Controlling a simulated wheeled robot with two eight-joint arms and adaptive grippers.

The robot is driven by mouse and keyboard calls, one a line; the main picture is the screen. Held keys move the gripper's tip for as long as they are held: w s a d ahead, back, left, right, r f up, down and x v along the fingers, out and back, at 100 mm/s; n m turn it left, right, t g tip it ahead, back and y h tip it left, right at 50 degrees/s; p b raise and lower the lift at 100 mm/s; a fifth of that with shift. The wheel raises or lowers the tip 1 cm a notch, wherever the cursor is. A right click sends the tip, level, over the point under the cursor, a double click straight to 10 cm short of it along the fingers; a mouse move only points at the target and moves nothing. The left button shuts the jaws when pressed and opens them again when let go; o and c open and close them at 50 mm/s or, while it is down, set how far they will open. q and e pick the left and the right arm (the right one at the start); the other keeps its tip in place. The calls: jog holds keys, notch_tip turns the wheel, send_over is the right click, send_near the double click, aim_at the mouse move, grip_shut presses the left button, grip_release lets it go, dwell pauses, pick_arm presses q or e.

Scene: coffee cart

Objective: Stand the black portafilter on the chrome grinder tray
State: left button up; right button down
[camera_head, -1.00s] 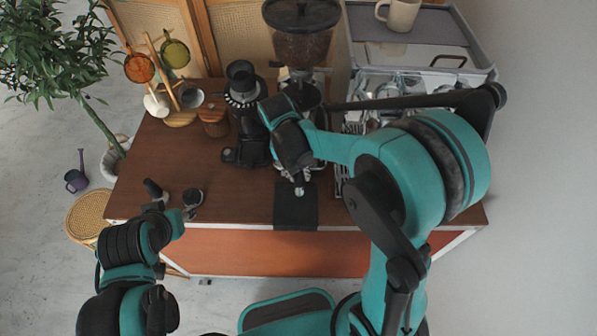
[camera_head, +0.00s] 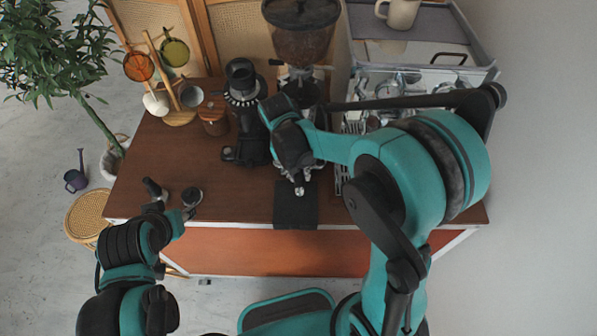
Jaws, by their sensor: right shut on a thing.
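The grinder (camera_head: 299,38) stands at the back middle of the cart top. Its chrome tray is mostly hidden below my right gripper (camera_head: 297,174). The right gripper is shut at the grinder's front, apparently on the black portafilter. The hand hides most of the portafilter, and I cannot tell whether it touches the tray. A small silvery part (camera_head: 299,190) shows just in front of the fingers.
A black coffee maker (camera_head: 246,120) stands left of the grinder. The espresso machine (camera_head: 425,80) is at right. A dark mat (camera_head: 295,210) lies in front.

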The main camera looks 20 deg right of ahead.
jog(key=shift+f, duration=0.15)
jog(key=c, duration=1.3)
grip_release()
jog(key=shift+o, duration=0.7)
jog(key=shift+w, duration=0.15)
notch_tip(320, 180, up, 12)
jog(key=a, duration=0.2)
jog(key=shift+w, duration=0.35)
jog(key=shift+a+f, duration=0.1)
jog(key=shift+f, duration=0.05)
